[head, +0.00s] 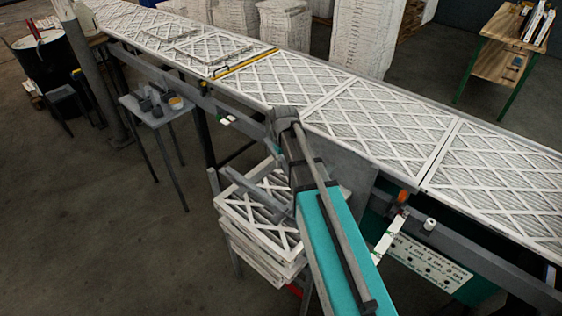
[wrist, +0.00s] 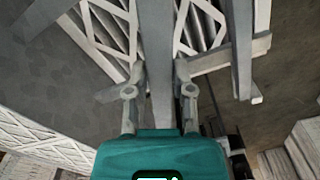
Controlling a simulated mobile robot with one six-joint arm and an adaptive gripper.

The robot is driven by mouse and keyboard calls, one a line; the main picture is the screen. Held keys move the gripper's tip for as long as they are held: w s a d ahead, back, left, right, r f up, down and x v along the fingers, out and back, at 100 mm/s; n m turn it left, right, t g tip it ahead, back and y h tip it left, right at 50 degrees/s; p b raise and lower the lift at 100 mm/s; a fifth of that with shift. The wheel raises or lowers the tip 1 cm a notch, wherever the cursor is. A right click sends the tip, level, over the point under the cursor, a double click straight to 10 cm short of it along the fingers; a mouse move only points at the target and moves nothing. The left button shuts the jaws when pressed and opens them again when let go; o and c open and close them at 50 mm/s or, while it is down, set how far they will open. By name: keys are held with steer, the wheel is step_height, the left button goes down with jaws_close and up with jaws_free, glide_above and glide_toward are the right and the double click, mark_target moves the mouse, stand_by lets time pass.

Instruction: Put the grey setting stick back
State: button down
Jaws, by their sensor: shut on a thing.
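The grey setting stick (wrist: 157,50) is a long, flat grey bar in the wrist view. It runs up the picture between the two fingers of my gripper (wrist: 158,93), which is shut on it. Below and beyond the stick are white lattice-faced filters (wrist: 105,25). In the head view my arm covers my gripper. A grey bar (head: 254,193) crosses above the stack of filters (head: 262,242) there; I cannot tell whether it is the stick. The place where the stick belongs cannot be made out.
A long conveyor (head: 370,105) covered with boxed filters runs across the head view behind my arm. A small side table (head: 155,108) with small items stands at left. A sign panel (head: 430,262) hangs below the conveyor at right. The floor at lower left is clear.

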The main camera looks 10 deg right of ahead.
steer(key=shift+f, duration=0.15)
step_height(320, 180, down, 6)
steer(key=b, duration=0.6)
steer(key=shift+f+b, duration=0.25)
steer(key=shift+b, duration=0.15)
steer(key=shift+s+f+b, duration=0.1)
steer(key=shift+f+b, duration=0.55)
stand_by(0.8)
steer(key=shift+c, duration=2)
jaws_free()
steer(key=shift+r, duration=0.1)
